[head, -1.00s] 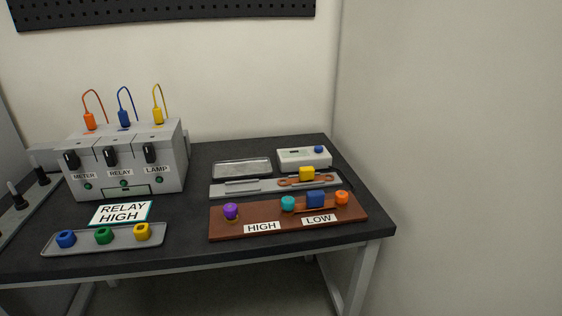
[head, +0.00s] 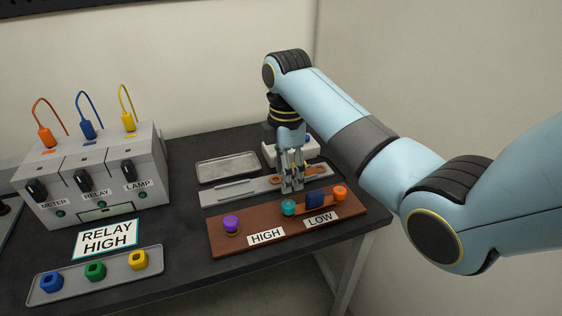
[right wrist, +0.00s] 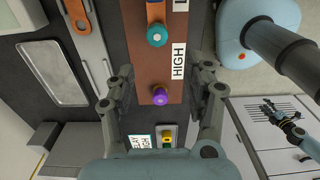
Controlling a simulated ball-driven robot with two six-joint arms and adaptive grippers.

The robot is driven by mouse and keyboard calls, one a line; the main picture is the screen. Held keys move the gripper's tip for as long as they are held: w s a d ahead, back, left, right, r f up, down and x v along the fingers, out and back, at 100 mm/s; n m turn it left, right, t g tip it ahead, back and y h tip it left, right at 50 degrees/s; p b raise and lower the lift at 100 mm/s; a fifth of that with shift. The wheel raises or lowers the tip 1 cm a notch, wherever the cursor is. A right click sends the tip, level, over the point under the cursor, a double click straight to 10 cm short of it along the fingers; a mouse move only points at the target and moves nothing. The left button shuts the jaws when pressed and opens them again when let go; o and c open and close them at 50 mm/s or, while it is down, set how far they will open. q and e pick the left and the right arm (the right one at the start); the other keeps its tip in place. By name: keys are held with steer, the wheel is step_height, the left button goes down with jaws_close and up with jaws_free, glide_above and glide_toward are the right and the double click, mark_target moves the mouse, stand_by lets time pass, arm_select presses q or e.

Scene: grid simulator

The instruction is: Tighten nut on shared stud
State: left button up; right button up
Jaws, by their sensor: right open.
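My right gripper (head: 291,188) is open, pointing down behind the teal nut. In the right wrist view, its fingers (right wrist: 161,66) stand apart, with the teal nut (right wrist: 157,36) and purple nut (right wrist: 161,96) between and beyond them; nothing is held. My left gripper (right wrist: 284,112) shows small at the lower right there; its opening is unclear.
A grey rail (head: 225,193) with a copper link and an empty metal tray (head: 227,168) lie behind the board. A grey tray (head: 67,289) holds blue, green and yellow nuts. A RELAY HIGH card (head: 104,239) lies before the meter box (head: 75,190).

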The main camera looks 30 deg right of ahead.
mark_target(285, 205)
step_height(285, 205, down, 9)
steer(key=shift+w+f+b, duration=0.1)
steer(key=shift+w+b, duration=0.05)
steer(key=shift+b, duration=0.55)
steer(key=shift+f, duration=0.6)
